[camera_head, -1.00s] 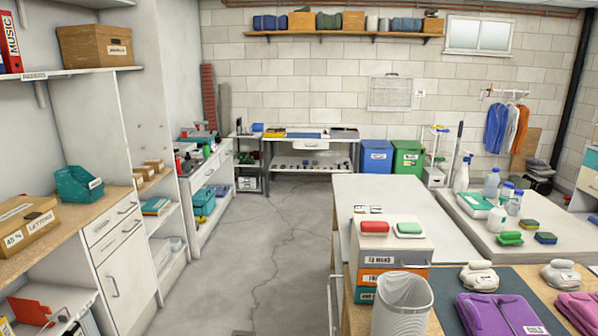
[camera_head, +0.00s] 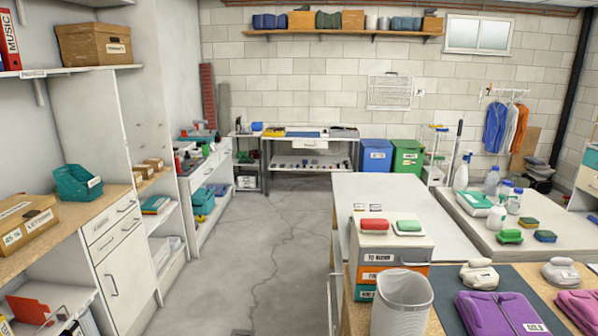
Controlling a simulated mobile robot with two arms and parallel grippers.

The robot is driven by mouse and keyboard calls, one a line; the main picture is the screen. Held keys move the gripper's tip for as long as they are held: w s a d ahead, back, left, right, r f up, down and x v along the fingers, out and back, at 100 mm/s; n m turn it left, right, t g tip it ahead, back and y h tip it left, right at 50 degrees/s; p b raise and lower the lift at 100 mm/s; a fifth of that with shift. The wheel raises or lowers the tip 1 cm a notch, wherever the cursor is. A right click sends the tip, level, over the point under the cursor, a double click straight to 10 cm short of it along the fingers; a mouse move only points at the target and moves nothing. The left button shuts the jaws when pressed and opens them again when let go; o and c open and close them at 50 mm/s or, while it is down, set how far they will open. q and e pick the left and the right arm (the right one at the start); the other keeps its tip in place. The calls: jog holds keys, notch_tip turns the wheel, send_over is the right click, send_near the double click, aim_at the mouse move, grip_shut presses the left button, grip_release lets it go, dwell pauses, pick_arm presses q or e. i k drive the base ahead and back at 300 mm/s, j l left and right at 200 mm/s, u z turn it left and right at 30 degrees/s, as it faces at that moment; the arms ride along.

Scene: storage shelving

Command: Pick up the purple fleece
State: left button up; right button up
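The purple fleece (camera_head: 488,314) lies folded at the lower right of the head view, on a dark mat (camera_head: 545,290) on the near end of the workbench. A small white label shows on its right part, and its lower edge is cut off by the frame. A pink folded garment (camera_head: 580,308) lies just to its right, partly out of frame. Neither of my grippers is in view.
A white waste bin (camera_head: 402,305) stands left of the fleece, by a stack of labelled drawers (camera_head: 392,262). Beige items (camera_head: 479,276) sit behind the fleece. Spray bottles and sponges stand on the table beyond. The floor aisle (camera_head: 270,235) at left is clear.

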aim_at(480, 313)
jog(key=z, duration=1.3)
jog(key=i+j+z, duration=0.3)
jog(key=k+j, duration=0.05)
jog(key=j, duration=0.05)
